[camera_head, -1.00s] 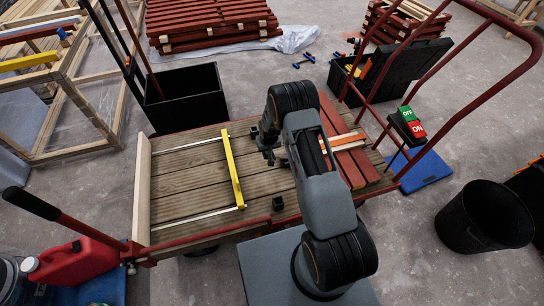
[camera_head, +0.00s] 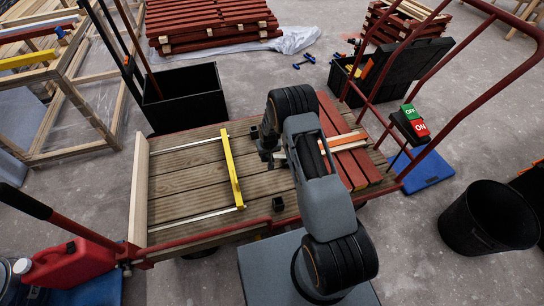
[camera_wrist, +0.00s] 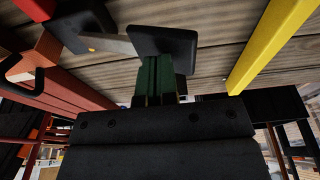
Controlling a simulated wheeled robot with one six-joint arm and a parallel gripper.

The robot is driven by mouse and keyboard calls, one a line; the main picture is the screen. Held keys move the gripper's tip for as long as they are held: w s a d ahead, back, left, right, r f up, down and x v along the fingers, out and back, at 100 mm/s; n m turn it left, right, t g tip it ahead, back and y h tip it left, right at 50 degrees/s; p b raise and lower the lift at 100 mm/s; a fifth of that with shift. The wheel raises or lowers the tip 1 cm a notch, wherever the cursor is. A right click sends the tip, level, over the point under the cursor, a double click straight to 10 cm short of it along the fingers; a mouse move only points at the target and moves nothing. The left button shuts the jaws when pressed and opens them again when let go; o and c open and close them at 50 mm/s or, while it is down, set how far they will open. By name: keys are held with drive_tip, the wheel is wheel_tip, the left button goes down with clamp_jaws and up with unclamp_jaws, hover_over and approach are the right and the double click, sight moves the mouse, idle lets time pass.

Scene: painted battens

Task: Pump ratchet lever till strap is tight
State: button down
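The strap (camera_head: 343,143), orange and cream, crosses the red battens (camera_head: 352,165) on the right of the cart deck; its cream end also shows in the wrist view (camera_wrist: 12,66). The black ratchet body (camera_wrist: 85,24) sits by the battens at the upper left of the wrist view. A grey metal lever (camera_wrist: 112,43) runs from it to a wide black grip (camera_wrist: 165,42). My gripper (camera_wrist: 160,78) has its greenish fingers close together, running up to this grip and apparently shut on it; the grip hides the fingertips. In the head view my arm covers the ratchet.
A yellow bar (camera_head: 233,170) with two metal rods lies across the deck (camera_head: 190,180), left of my gripper. The cart's red rail (camera_head: 455,140) rises on the right, with an ON/OFF box (camera_head: 410,122). Black bins stand behind (camera_head: 187,97) and to the right (camera_head: 488,217).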

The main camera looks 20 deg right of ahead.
drive_tip(key=shift+s+b+x, duration=0.25)
drive_tip(key=shift+b+x, duration=0.6)
drive_tip(key=shift+x, duration=0.25)
drive_tip(key=shift+r, duration=0.1)
drive_tip(key=w+p+v, duration=0.2)
drive_tip(key=p+v, duration=0.4)
drive_tip(key=v, duration=0.4)
drive_tip(key=shift+r+p, duration=0.3)
drive_tip(key=shift+p, duration=0.05)
idle(0.6)
